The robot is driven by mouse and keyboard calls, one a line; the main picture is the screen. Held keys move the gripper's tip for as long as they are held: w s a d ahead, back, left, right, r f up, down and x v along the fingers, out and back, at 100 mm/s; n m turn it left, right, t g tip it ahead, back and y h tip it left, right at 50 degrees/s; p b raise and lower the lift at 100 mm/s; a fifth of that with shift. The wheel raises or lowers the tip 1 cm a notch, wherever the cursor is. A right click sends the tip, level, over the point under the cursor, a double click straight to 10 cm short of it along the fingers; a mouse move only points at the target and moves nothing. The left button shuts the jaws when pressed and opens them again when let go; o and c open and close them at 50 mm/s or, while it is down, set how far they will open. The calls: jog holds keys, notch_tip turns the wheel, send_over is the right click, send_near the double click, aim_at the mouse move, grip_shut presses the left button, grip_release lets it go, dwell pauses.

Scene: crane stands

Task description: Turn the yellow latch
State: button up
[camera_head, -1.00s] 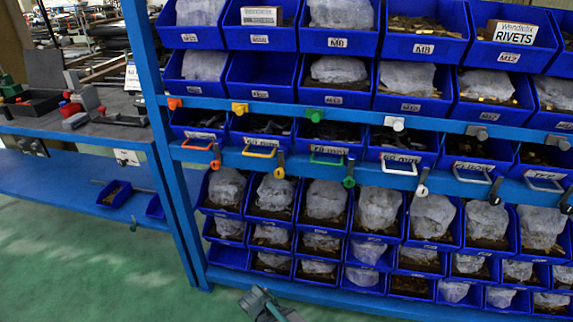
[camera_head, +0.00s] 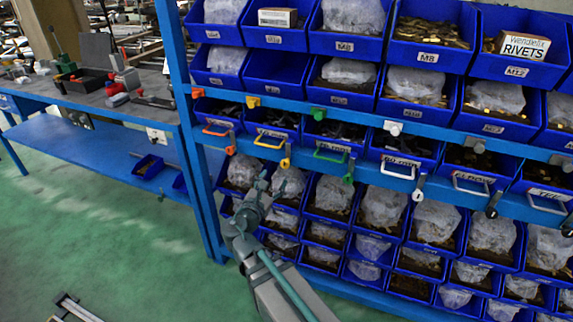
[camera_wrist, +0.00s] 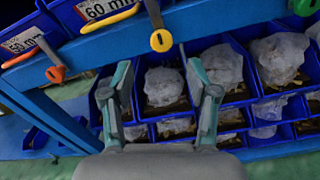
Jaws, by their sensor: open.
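The yellow latch (camera_head: 285,162) is on the blue beam, below and right of a yellow drawer handle (camera_head: 270,142). In the wrist view the latch (camera_wrist: 161,41) shows a yellow round end with a dark slot and a grey lever pointing up. My gripper (camera_head: 266,185) is below and slightly left of the latch in the head view. In the wrist view its two fingers (camera_wrist: 157,72) are spread apart and empty, with the latch just beyond and above the gap. I see no contact between fingers and latch.
An orange latch (camera_wrist: 55,73) is left of the yellow one, and a green latch (camera_wrist: 304,7) is to its right. Blue bins of bagged parts (camera_head: 328,195) fill the rack below the beam. A workbench (camera_head: 110,100) stands at the left, with open green floor before it.

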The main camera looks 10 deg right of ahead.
aim_at(285, 165)
jog(key=x, duration=1)
jog(key=shift+d+p, duration=0.2)
jog(key=shift+p, duration=0.1)
jog(key=shift+c, duration=0.2)
grip_shut()
